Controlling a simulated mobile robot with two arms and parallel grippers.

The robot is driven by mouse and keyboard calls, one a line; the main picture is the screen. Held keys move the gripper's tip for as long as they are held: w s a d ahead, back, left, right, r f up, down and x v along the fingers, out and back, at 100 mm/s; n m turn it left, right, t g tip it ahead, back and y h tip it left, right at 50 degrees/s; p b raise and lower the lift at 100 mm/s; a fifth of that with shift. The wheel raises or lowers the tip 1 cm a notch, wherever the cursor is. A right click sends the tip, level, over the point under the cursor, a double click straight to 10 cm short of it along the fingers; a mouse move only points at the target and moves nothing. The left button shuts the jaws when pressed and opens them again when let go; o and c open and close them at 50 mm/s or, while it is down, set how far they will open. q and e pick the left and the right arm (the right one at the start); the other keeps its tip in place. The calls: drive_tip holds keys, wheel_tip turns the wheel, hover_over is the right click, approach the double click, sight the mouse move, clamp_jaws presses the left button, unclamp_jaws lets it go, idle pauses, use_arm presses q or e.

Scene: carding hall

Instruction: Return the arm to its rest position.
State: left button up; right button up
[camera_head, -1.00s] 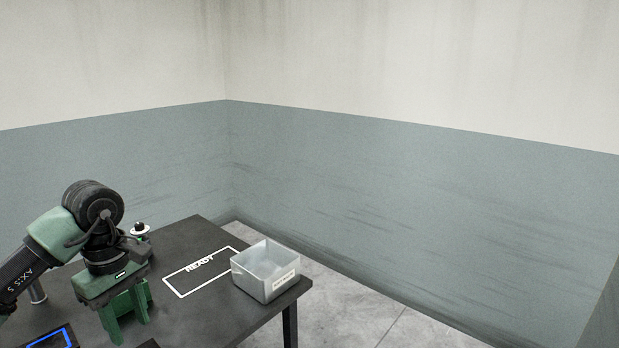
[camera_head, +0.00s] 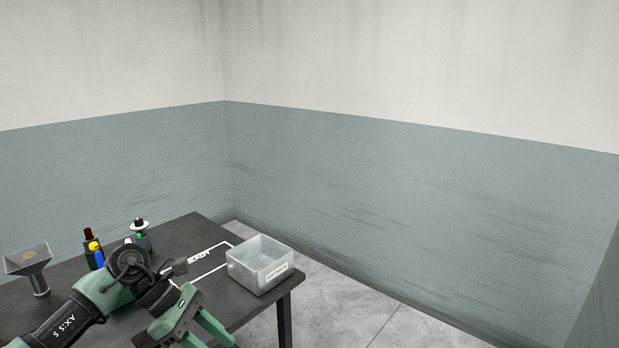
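My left arm comes in from the lower left over the dark table (camera_head: 192,229). My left gripper (camera_head: 213,343) is green and points down and to the right, low in the picture near the table's front edge. Its two fingers look spread apart, and I see nothing between them. The fingertips reach close to the bottom edge of the picture. My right gripper is not in view.
A translucent labelled bin (camera_head: 258,270) stands at the table's right corner. The white "READY" outline (camera_head: 226,243) is partly covered by my arm. Behind the arm stand a grey flared stand (camera_head: 28,262), coloured bottle-like items (camera_head: 93,248) and a black-and-white-topped item (camera_head: 140,232).

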use_arm(q)
drive_tip(key=w+d+f+n+t+h, duration=0.6)
drive_tip(key=f+n, duration=0.4)
drive_tip(key=n, duration=0.5)
drive_tip(key=s+a+f+n+t+y, duration=0.2)
drive_tip(key=a+f+n+y, duration=0.1)
drive_tip(key=f+n, duration=0.55)
drive_tip(key=s+a+f+n+t+y, duration=0.3)
drive_tip(key=f+n, duration=0.4)
drive_tip(key=f, duration=0.3)
drive_tip(key=s+a+f+n+t+y, duration=0.2)
drive_tip(key=a+f+n+y, duration=0.1)
drive_tip(key=f+n, duration=0.5)
drive_tip(key=s+a+f+n+g+y, duration=0.2)
drive_tip(key=s+f+n, duration=0.2)
drive_tip(key=s+f, duration=0.5)
drive_tip(key=s+a+f+n+g+y, duration=0.2)
drive_tip(key=s+f+n+g, duration=0.15)
drive_tip(key=s+f, duration=0.6)
drive_tip(key=s+f+n+g, duration=0.2)
drive_tip(key=s+n, duration=0.1)
drive_tip(key=s, duration=1)
drive_tip(key=s+d+f+n+g+y, duration=0.1)
drive_tip(key=s+f+n+g, duration=0.2)
drive_tip(key=s, duration=1)
drive_tip(key=shift+s+f+g, duration=0.35)
drive_tip(key=shift+s, duration=0.05)
